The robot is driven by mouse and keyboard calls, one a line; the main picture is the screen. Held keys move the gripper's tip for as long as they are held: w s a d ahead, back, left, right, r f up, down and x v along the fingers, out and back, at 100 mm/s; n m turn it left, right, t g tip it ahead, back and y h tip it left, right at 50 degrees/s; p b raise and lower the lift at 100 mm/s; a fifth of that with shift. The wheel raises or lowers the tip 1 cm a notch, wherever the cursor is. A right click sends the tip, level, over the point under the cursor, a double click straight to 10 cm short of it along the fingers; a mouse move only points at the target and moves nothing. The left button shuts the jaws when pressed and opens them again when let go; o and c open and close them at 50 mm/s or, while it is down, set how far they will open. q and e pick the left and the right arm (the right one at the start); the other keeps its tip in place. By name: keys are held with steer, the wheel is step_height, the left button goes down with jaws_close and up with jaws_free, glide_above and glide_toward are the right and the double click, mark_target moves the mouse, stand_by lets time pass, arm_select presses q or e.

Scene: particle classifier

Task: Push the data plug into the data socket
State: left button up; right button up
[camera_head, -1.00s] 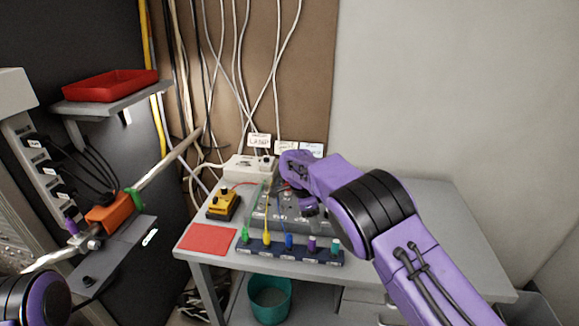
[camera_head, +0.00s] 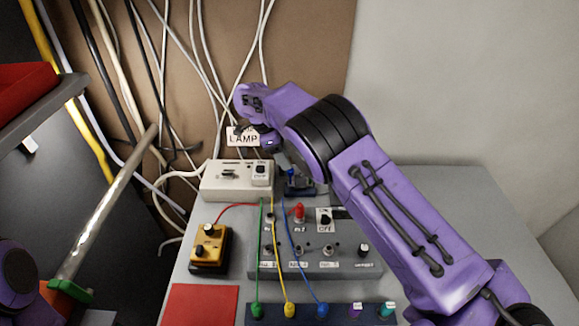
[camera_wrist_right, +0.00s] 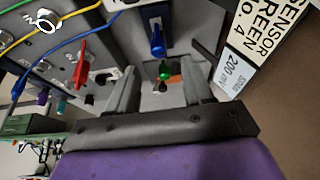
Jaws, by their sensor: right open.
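My right gripper (camera_wrist_right: 161,92) is open and empty in the right wrist view. A blue plug-like piece (camera_wrist_right: 157,42) sticks out from a dark box just beyond the fingers, apart from them. In the head view this small dark box (camera_head: 300,189) stands at the back of the table beside the white box (camera_head: 235,178). I cannot tell for certain whether the blue piece is the data plug. No data socket can be made out by its label. My right wrist hides part of the area behind the dark box.
A grey panel (camera_head: 340,268) with a red lever (camera_head: 299,212), knobs and cables fills the table's middle. A yellow box (camera_head: 209,247) and a red mat (camera_head: 200,303) lie left. White cables hang at the wall. The table's right side is clear.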

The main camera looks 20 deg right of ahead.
mark_target(300, 176)
steer(key=p+x, duration=0.1)
steer(key=x, duration=0.3)
steer(key=shift+s+d+r, duration=0.1)
steer(key=shift+s, duration=0.05)
steer(key=shift+s+d+f, duration=0.2)
steer(key=shift+f, duration=0.1)
steer(key=p+x, duration=0.2)
steer(key=x, duration=0.3)
steer(key=shift+d, duration=0.25)
steer(key=shift+d+f, duration=0.1)
steer(key=shift+f, duration=0.1)
jaws_close()
